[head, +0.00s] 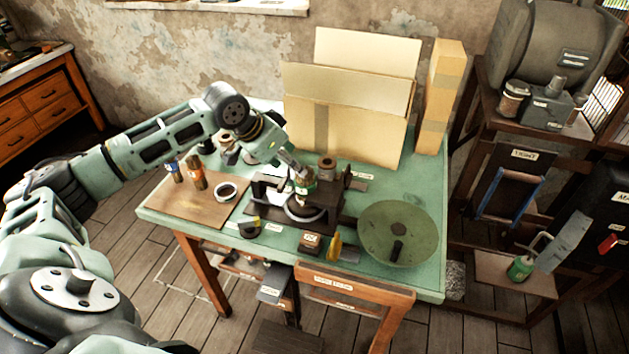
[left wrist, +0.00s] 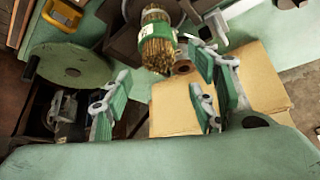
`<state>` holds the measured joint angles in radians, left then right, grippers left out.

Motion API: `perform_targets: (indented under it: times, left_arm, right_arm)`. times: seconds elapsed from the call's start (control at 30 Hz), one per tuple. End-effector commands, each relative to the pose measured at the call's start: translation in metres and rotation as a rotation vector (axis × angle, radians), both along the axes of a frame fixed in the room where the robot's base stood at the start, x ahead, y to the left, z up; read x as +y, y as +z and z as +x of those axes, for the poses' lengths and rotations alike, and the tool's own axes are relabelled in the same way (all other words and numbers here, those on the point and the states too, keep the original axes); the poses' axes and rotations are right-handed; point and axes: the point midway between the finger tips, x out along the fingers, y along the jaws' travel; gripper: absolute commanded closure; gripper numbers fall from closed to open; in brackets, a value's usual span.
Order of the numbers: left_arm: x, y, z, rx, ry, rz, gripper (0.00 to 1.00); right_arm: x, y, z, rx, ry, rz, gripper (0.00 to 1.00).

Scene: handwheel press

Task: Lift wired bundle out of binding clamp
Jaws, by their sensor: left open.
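The wired bundle (head: 305,185), brownish rods with a green band, stands in the dark binding clamp (head: 322,222) on the green bench. The left wrist view shows the bundle (left wrist: 158,50) end-on, at the top centre, with its band and a white label. My left gripper (head: 297,172) comes in from the upper left, right by the bundle. In the left wrist view the green fingers of my left gripper (left wrist: 162,92) are spread wide, with the bundle lying beyond the gap between them. The fingers do not visibly touch it. The bundle's lower end is hidden in the clamp.
A round green handwheel (head: 385,222) sits right of the clamp. Cardboard panels (head: 350,125) stand behind. A wooden board (head: 185,207) with cans and a ring (head: 227,191) is at left. A small labelled block (head: 311,244) and a yellow-handled tool (head: 335,246) lie in front.

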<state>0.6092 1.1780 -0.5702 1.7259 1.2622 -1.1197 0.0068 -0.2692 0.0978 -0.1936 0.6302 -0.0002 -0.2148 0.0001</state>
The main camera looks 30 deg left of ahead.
Motion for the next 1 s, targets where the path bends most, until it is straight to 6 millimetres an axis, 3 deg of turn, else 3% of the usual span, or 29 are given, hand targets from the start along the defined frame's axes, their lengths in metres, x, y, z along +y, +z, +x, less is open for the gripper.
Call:
perform_targets:
  times: [0.2, 0.3, 0.5, 0.73, 1.0]
  left_arm:
    - [-0.01, -0.019, 0.013, 0.003, -0.003, -0.002, 0.47]
    - [-0.017, -0.03, 0.021, 0.003, -0.004, -0.003, 0.47]
    - [-0.019, -0.051, 0.031, 0.002, -0.002, 0.001, 0.47]
    - [-0.019, -0.053, 0.032, 0.0, -0.002, 0.003, 0.47]
    - [-0.019, -0.053, 0.031, 0.0, -0.003, 0.002, 0.69]
  right_arm:
    - [0.016, 0.012, -0.049, 0.07, -0.001, 0.016, 1.0]
    - [0.024, 0.022, -0.059, 0.085, 0.001, 0.024, 1.0]
    - [0.022, 0.025, -0.045, 0.064, 0.004, 0.024, 1.0]
    - [0.015, 0.027, -0.015, 0.019, -0.001, 0.018, 1.0]
    - [0.013, 0.025, -0.031, 0.043, -0.002, 0.013, 1.0]
